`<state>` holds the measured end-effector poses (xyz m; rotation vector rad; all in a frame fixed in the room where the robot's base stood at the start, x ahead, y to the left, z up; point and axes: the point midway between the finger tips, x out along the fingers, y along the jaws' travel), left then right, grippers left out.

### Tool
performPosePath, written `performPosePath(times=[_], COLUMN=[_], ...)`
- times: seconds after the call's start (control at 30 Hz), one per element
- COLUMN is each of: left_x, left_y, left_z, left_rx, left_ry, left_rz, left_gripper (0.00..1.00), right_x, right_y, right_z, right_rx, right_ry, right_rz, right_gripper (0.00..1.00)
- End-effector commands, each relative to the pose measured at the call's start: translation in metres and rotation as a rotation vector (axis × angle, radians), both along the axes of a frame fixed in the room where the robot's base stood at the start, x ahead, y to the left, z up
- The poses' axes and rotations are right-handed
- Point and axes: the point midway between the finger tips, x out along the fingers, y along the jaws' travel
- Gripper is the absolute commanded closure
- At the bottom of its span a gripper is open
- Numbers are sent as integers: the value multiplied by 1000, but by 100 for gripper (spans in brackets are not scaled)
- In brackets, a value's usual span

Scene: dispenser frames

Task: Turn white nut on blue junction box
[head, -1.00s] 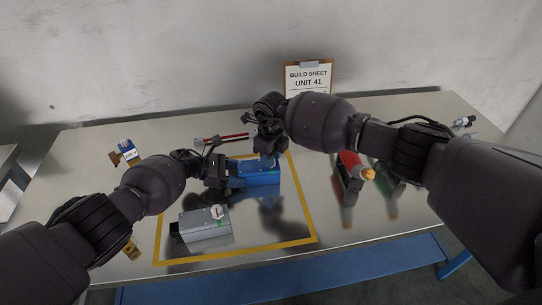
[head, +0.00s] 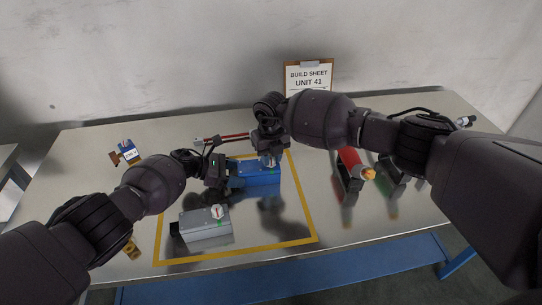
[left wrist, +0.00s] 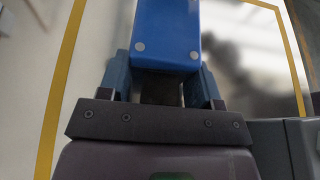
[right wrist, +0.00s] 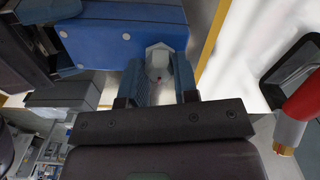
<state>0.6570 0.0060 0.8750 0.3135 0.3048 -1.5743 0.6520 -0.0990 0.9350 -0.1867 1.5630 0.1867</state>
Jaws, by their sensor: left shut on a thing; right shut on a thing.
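The blue junction box (head: 262,179) sits inside the yellow outline on the table. My left gripper (head: 231,180) is shut on the box's left end; in the left wrist view its fingers (left wrist: 160,78) flank the blue box (left wrist: 167,35). My right gripper (head: 268,157) comes down from above at the top of the box. In the right wrist view its fingers (right wrist: 160,75) are shut around the white nut (right wrist: 158,57) by the edge of the blue box (right wrist: 105,45). In the head view the nut is mostly hidden by the right gripper.
A grey box (head: 205,231) with a round dial stands in front of the blue box. A red cylinder (head: 350,160) in a dark holder stands to the right. A red-handled tool (head: 228,137) lies behind. A build sheet (head: 308,78) stands at the back.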

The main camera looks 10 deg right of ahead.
Motion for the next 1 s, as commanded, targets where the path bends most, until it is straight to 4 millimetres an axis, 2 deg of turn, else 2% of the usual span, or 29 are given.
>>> performPosePath(times=[0.37,0.4,0.57,0.87,1.0], left_x=[-1,-1,-1,-1,-1], left_y=[0,0,0,0,0], left_z=[-1,-1,-1,-1,0], left_rx=[0,0,0,0,0], left_ry=[1,1,1,1,1], left_rz=[-2,-2,-2,-1,-1], left_gripper=[71,71,71,71,71], right_x=[1,1,1,0,1], right_y=[0,0,0,0,-1], right_z=[1,1,1,1,11], right_rx=[1,1,0,0,0], right_ry=[-3,-3,-2,-1,-2], right_rz=[-5,-5,-4,-4,-3], right_gripper=[96,70,46,46,46])
